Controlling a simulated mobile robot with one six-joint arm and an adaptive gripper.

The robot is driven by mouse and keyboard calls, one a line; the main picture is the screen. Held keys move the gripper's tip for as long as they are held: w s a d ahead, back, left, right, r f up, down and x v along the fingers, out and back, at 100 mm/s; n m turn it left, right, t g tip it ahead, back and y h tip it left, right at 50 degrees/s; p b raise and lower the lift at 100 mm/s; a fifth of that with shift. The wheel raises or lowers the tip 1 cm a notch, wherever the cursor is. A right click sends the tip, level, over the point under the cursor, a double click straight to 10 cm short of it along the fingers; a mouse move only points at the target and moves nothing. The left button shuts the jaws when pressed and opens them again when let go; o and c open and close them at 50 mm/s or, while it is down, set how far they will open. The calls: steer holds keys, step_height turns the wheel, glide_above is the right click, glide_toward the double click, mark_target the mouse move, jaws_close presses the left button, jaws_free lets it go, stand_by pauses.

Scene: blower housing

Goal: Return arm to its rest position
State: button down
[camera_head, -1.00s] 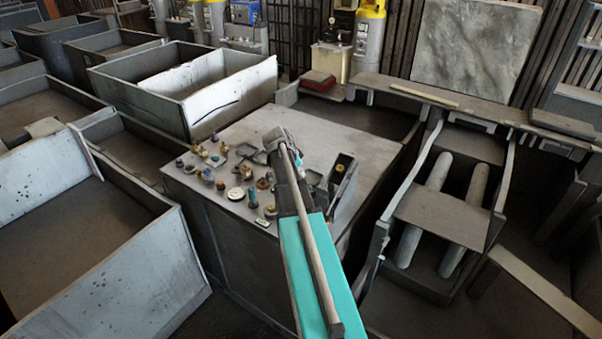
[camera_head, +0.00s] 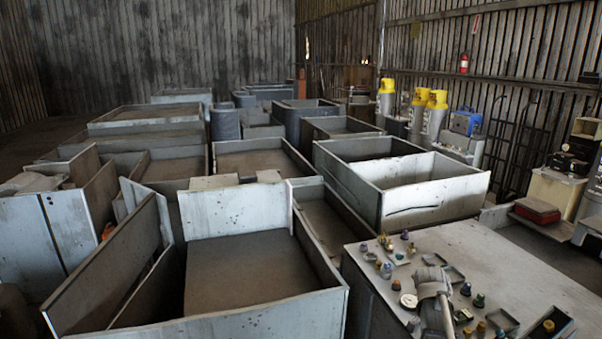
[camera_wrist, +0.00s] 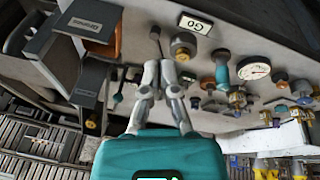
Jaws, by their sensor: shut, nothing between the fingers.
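My gripper (camera_wrist: 157,35) shows in the wrist view with its grey fingers together and nothing between them. Beyond it is the grey work top (camera_head: 527,270), which carries several small fittings, knobs and a round white gauge (camera_wrist: 254,69). In the head view, part of my arm reaches over this top at the bottom right; the fingertips are not clear there. I cannot tell the gap between fingers and top.
Open grey bins (camera_head: 262,319) fill the left and middle. A bin with a white inner wall (camera_head: 437,185) stands behind the work top. Yellow-topped cylinders (camera_head: 436,115), a blue unit (camera_head: 466,122) and a red box (camera_head: 537,210) are at the right. Open floor shows at the far left.

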steer(key=s+a+f+n+y+b, duration=0.1)
steer(key=s+a+n, duration=0.3)
steer(key=a, duration=0.8)
steer(key=s+a+f+n+y+b, duration=0.2)
steer(key=a+n, duration=0.5)
steer(key=a, duration=0.4)
steer(key=s+f+b, duration=0.1)
steer(key=s+f, duration=0.1)
steer(key=s, duration=0.1)
steer(key=shift+s+a+f, duration=0.15)
steer(key=shift+a, duration=0.2)
steer(key=shift+d, duration=0.1)
